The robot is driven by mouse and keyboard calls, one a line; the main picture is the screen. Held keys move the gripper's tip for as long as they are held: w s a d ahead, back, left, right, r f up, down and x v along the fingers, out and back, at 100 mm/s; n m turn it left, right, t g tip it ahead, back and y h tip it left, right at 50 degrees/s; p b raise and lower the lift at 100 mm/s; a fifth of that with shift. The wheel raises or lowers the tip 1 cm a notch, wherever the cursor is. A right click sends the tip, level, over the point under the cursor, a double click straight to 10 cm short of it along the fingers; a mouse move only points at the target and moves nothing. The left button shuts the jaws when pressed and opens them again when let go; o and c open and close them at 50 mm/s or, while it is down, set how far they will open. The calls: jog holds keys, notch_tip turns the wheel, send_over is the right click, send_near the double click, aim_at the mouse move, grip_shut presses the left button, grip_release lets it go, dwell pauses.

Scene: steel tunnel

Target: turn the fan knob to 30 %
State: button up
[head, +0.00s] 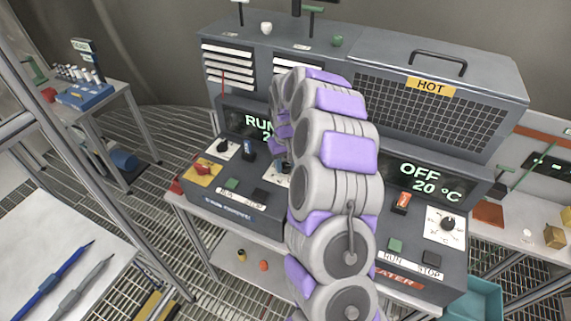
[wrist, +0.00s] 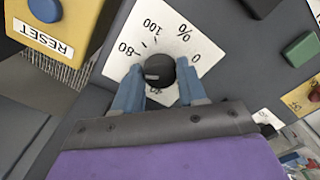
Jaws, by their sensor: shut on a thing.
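The fan knob (wrist: 161,68) is a round black knob on a white dial plate (wrist: 190,40) marked with a % sign and numbers including 0, 80 and 100. My gripper (wrist: 158,78) is shut on the knob, with one blue finger on each side of it. A pale mark shows on the knob, but I cannot tell exactly which number it points to. The lower numbers are partly hidden by the knob and fingers. In the head view, my arm hides most of this dial (head: 285,180) on the left control box (head: 237,190), whose display partly reads RUN.
A yellow box with a blue RESET button (wrist: 45,10) is beside the dial, as are a black button (wrist: 262,6) and a green button (wrist: 301,49). The right control box reads OFF and 20 °C (head: 419,178). A cage marked HOT (head: 431,87) stands behind it.

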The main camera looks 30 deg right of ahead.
aim_at(285, 166)
jog(key=shift+w+r+m, duration=0.1)
jog(key=shift+w+m, duration=0.05)
jog(key=shift+m, duration=1.75)
jog(key=o, duration=1.1)
jog(key=shift+c, duration=0.2)
notch_tip(285, 166, up, 17)
jog(key=shift+r, duration=0.1)
